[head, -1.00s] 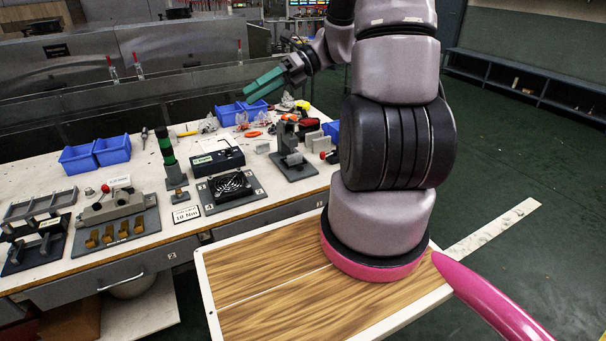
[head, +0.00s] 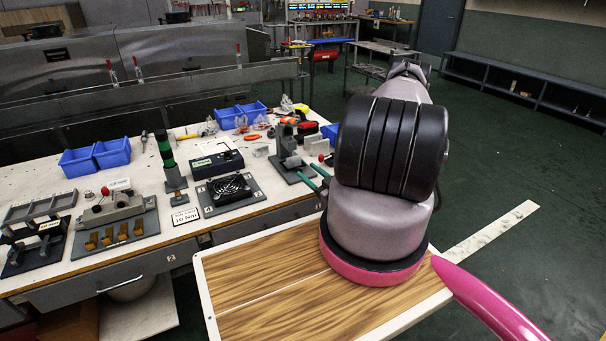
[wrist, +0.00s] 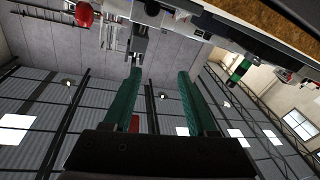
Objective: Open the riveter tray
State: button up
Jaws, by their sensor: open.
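My gripper (head: 311,179) is at the bench's right front edge in the head view, mostly hidden behind my arm. In the wrist view its two green fingers (wrist: 160,85) are apart with nothing between them. A grey press-like device (head: 289,152) with a red-tipped lever stands on the bench just beyond the fingertips; I cannot tell whether it is the riveter. No tray marked as the riveter's can be made out. A grey drawer (head: 75,293) with a bar handle (head: 121,283) is under the bench at left and looks shut.
The bench (head: 235,218) also carries a fan plate (head: 230,190), a green-and-black column (head: 168,160), blue bins (head: 97,155) and a block fixture (head: 118,212). My wood-topped base is close to the bench front. The green floor at right is open.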

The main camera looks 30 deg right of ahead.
notch_tip(320, 180, down, 6)
jog(key=s+d+m+h, duration=0.2)
jog(key=s+m+h, duration=0.1)
jog(key=m+h, duration=0.15)
jog(key=shift+g+y, duration=0.3)
jog(key=shift+y, duration=0.15)
jog(key=w, duration=1.1)
jog(key=shift+w+a+r, duration=0.1)
jog(key=shift+a+r, duration=0.05)
jog(key=shift+a, duration=0.25)
grip_shut()
